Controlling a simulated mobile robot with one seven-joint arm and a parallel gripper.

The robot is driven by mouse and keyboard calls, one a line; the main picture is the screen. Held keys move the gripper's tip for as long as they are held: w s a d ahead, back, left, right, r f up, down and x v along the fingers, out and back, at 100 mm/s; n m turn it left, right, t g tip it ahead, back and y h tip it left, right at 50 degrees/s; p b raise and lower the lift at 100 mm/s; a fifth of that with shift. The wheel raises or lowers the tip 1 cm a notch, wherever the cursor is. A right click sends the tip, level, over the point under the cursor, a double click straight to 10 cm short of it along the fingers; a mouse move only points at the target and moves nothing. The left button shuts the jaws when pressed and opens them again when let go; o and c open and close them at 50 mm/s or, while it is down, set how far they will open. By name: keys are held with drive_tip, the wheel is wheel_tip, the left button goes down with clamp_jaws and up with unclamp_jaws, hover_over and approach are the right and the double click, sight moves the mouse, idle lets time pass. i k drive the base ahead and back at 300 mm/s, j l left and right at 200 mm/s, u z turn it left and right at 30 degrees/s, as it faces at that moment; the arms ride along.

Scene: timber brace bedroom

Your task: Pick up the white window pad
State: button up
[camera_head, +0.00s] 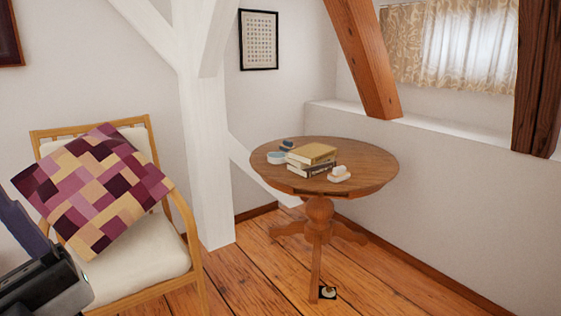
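A small white object (339,173), which looks like the white window pad, lies near the front right edge of the round wooden table (372,174). It seems to be made of two pale pieces, one on the other, but is too small to make out fully. It is just right of the stacked books and apart from my arm. A dark grey part of my arm shows at the lower left, in front of the chair. No gripper fingertips can be made out.
Books (312,155) are stacked mid-table, with a pale blue round container (277,157) and a small dark item (287,145) to their left. A cushioned armchair (135,262) stands left. A small black-and-white item (327,292) lies by the table's foot. Slanted beams (365,60) rise behind.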

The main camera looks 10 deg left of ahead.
sight(339, 174)
drive_tip(key=i+l, duration=0.2)
drive_tip(key=i, duration=0.35)
drive_tip(key=i+l, duration=0.2)
drive_tip(key=i, duration=0.35)
drive_tip(key=i+l+z, duration=0.1)
drive_tip(key=i, duration=0.45)
drive_tip(key=i+l, duration=0.25)
drive_tip(key=i, duration=0.35)
